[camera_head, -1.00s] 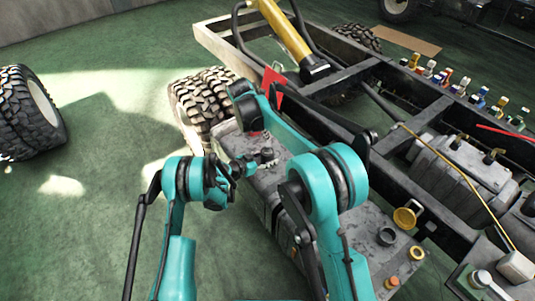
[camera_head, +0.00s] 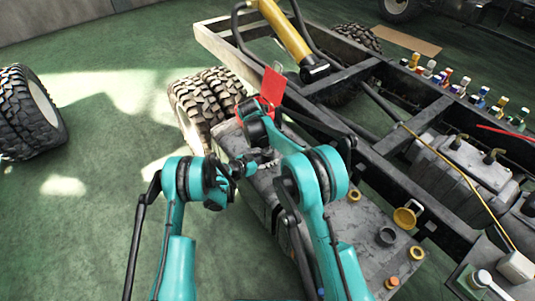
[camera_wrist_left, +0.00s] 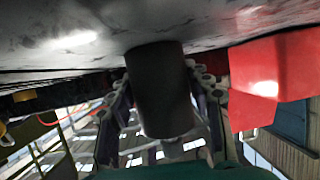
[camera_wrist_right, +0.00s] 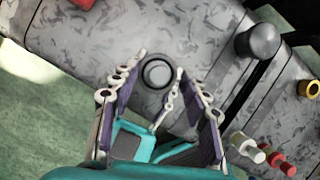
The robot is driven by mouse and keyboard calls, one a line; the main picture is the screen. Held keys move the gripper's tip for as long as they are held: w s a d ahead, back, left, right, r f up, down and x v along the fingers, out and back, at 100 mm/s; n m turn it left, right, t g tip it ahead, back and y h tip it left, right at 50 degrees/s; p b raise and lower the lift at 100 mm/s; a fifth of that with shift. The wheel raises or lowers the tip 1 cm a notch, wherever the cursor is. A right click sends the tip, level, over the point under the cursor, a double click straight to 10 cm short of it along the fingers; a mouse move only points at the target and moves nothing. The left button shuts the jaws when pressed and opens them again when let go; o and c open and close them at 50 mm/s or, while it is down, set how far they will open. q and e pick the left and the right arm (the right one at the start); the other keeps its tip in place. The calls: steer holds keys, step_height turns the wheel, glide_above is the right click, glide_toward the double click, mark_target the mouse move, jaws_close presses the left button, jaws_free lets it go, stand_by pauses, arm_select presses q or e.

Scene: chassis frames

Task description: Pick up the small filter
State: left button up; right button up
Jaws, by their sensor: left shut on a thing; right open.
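A dark cylinder, which I take as the small filter (camera_wrist_left: 160,92), fills the middle of the left wrist view. My left gripper (camera_head: 246,166) is shut on it, with a finger on either side, at the tank's near side. In the right wrist view a round dark top (camera_wrist_right: 157,72) shows between the fingers of my right gripper (camera_wrist_right: 160,66); it looks like the same filter seen from its end. My right gripper is open around it, and I cannot tell whether it touches. In the head view my right arm partly hides this spot.
The worn grey tank (camera_head: 335,235) lies beside the chassis frame (camera_head: 345,75). A red flap (camera_head: 271,88) stands close behind my right wrist. Green floor (camera_head: 95,200) is free at left.

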steer(key=shift+w+d+f, duration=0.1)
steer(key=shift+w+f, duration=0.1)
steer(key=shift+f, duration=0.3)
jaws_close()
arm_select(q)
steer(key=o, duration=1.4)
arm_select(e)
step_height(320, 180, up, 10)
arm_select(q)
steer(key=shift+a, duration=0.1)
